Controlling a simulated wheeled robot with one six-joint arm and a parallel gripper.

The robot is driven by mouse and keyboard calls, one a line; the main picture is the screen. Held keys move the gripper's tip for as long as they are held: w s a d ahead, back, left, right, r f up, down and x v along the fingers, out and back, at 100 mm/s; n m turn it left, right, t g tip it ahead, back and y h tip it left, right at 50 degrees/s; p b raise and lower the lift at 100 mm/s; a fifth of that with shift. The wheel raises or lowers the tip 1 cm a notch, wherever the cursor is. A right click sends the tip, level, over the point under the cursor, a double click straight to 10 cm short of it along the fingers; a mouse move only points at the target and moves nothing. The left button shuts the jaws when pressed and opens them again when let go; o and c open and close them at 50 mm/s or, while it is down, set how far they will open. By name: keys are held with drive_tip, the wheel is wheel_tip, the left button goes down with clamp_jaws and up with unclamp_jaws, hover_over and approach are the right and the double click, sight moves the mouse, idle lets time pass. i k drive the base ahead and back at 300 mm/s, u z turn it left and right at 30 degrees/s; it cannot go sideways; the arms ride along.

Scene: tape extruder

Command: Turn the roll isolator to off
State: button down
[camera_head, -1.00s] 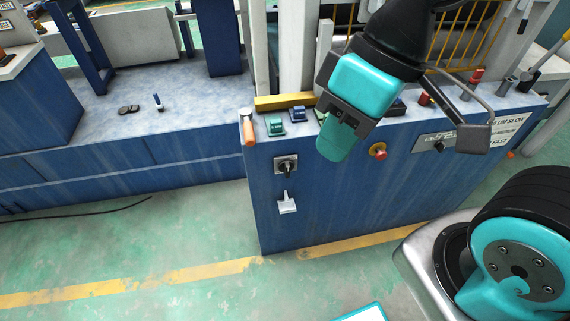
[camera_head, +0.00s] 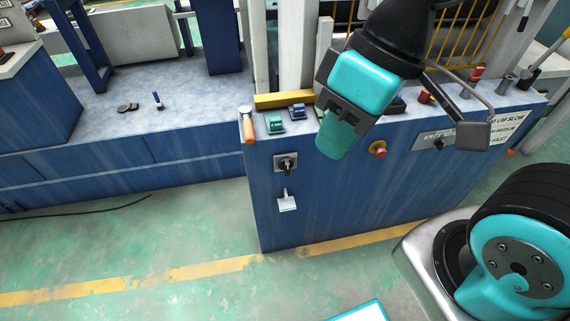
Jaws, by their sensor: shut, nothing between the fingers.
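A black rotary switch on a pale square plate (camera_head: 286,163) is on the front of the blue cabinet (camera_head: 330,200), near its left edge. It looks like the roll isolator; its lettering is too small to read. My gripper (camera_head: 333,142), teal and black, is shut and empty. It is up and to the right of the switch, in front of the cabinet's upper edge, and apart from the switch. It hides part of the cabinet's top and front.
A white hook-like holder (camera_head: 287,202) juts out below the switch. An orange-handled tool (camera_head: 249,130) is at the cabinet's top left corner.

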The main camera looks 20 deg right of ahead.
sight(286, 164)
drive_tip(key=z, duration=1.45)
drive_tip(key=k, duration=0.7)
drive_tip(key=u, duration=0.8)
drive_tip(key=i, duration=0.4)
drive_tip(key=z, duration=0.15)
